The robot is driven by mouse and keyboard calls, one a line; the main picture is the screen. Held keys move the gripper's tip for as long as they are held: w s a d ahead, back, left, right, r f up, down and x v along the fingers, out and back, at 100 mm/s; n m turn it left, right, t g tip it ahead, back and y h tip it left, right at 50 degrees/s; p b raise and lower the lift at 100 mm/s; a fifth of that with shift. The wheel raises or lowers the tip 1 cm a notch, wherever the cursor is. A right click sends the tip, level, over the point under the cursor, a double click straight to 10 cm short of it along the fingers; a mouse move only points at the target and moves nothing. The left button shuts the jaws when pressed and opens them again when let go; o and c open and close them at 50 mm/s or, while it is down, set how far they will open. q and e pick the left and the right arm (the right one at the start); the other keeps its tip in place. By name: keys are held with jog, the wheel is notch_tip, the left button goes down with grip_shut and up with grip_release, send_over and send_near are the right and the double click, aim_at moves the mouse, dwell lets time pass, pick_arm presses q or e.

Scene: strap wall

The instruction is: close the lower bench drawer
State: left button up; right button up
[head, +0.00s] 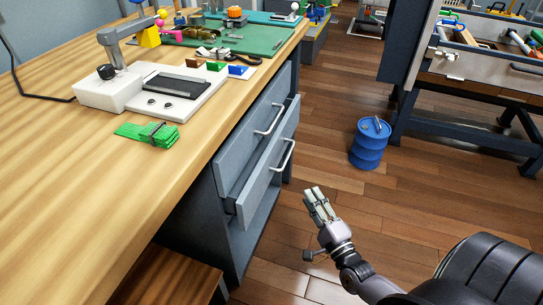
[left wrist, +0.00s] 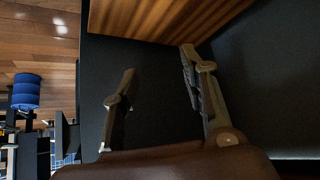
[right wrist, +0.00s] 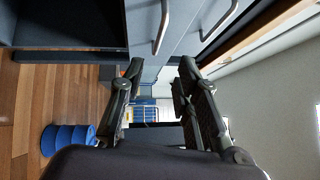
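The lower bench drawer (head: 261,184) is grey with a pale bar handle and is pulled partway out from under the wooden bench (head: 150,205). The upper drawer (head: 246,138) above it looks shut. My right gripper (head: 318,203) is in front of the lower drawer, to its right and apart from it, above the floor. In the right wrist view its fingers are spread and empty; the lower drawer's handle (right wrist: 162,28) and the upper drawer's handle (right wrist: 220,20) show above them. My left gripper (left wrist: 155,85) is open and empty beside dark panels; the head view does not show it.
A blue drum (head: 368,146) stands on the wooden floor, right of the drawers. A second workbench (head: 465,140) is at the far right. A wooden seat or board (head: 165,280) is at the lower left. The floor between drawers and drum is clear.

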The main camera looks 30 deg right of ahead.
jog(key=b, duration=0.1)
send_near(287, 157)
jog(key=w, duration=0.3)
jog(key=shift+w+d+r+b, duration=0.15)
jog(key=shift+w+b, duration=0.1)
jog(key=shift+w, duration=0.9)
jog(key=shift+w+d+r+b, duration=0.15)
jog(key=shift+w+b, duration=0.1)
jog(key=shift+w, duration=0.9)
jog(key=shift+w+d+r+b, duration=0.15)
jog(key=shift+w+b, duration=0.1)
jog(key=shift+w, duration=0.9)
pick_arm(q)
jog(key=w+d+r+t+h, duration=0.2)
jog(key=w+d+r+t, duration=0.1)
jog(key=w+r+t, duration=0.3)
notch_tip(287, 157, up, 3)
jog(key=shift+w+d+t, duration=0.3)
jog(key=shift+w+t, duration=0.1)
jog(key=shift+w, duration=0.7)
pick_arm(e)
jog(key=shift+c, duration=0.2)
grip_shut()
